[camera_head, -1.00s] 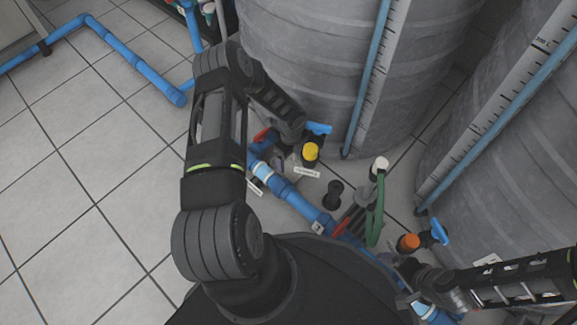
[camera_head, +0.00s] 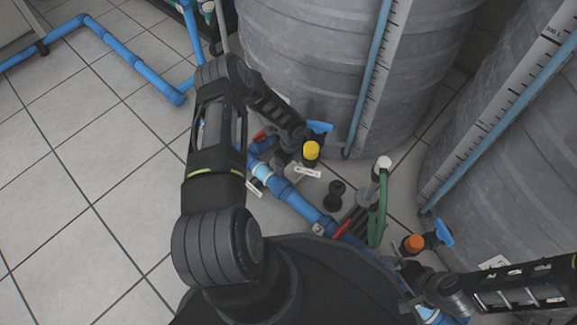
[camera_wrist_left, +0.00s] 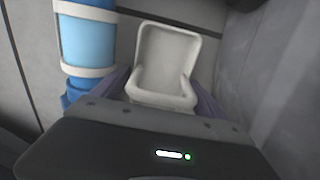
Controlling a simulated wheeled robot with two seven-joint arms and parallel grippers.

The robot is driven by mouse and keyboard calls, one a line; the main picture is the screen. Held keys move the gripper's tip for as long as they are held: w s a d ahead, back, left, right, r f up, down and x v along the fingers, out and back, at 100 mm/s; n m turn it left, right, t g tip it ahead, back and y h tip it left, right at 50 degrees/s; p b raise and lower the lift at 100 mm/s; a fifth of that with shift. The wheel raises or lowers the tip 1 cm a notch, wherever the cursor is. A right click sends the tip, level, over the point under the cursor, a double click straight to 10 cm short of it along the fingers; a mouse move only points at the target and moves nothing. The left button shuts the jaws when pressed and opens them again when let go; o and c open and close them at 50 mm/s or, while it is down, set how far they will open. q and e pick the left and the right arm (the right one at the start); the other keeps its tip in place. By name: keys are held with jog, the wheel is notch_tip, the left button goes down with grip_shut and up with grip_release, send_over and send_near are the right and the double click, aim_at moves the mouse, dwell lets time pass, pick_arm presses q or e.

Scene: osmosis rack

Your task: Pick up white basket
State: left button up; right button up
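In the left wrist view, the white basket (camera_wrist_left: 165,62) is an open-topped, pale box straight ahead, between the two fingers of my left gripper (camera_wrist_left: 162,92). The fingers are spread, one on each side of its near end. I cannot tell whether they touch it. In the head view, my left gripper (camera_head: 284,160) is low beside the blue pipe and the yellow-capped valve, largely hidden by my wrist. A small pale patch there may be the basket. My right gripper (camera_head: 402,272) is at the lower right, too small and dark to tell its opening.
A blue pipe (camera_head: 305,208) runs along the floor beside the left gripper, with a yellow-capped valve (camera_head: 311,150) and an orange-capped valve (camera_head: 413,243). Large grey tanks (camera_head: 300,60) stand behind. A green hose (camera_head: 377,220) rises between.

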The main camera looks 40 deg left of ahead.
pick_arm(q)
jog(key=c, duration=1.1)
jog(key=shift+r, duration=0.15)
jog(key=shift+s+r+p, duration=0.25)
jog(key=shift+r+p, duration=0.2)
jog(key=shift+p, duration=0.25)
notch_tip(320, 180, up, 11)
jog(key=p, duration=0.5)
jog(key=s, duration=0.3)
jog(key=s+p, duration=0.1)
jog(key=s, duration=0.2)
jog(key=s+p, duration=0.1)
jog(key=s, duration=0.3)
jog(key=shift+a+f, duration=0.25)
jog(key=shift+a, duration=0.15)
jog(key=shift+s+a+f+b, duration=0.15)
jog(key=shift+s+b, duration=0.1)
jog(key=shift+s, duration=1.35)
jog(key=shift+s+a+r+b, duration=0.15)
jog(key=shift+s+b, duration=0.15)
jog(key=shift+s, duration=1.25)
jog(key=shift+s+a+f+b, duration=0.15)
jog(key=shift+s+b, duration=0.1)
jog(key=shift+s, duration=1.35)
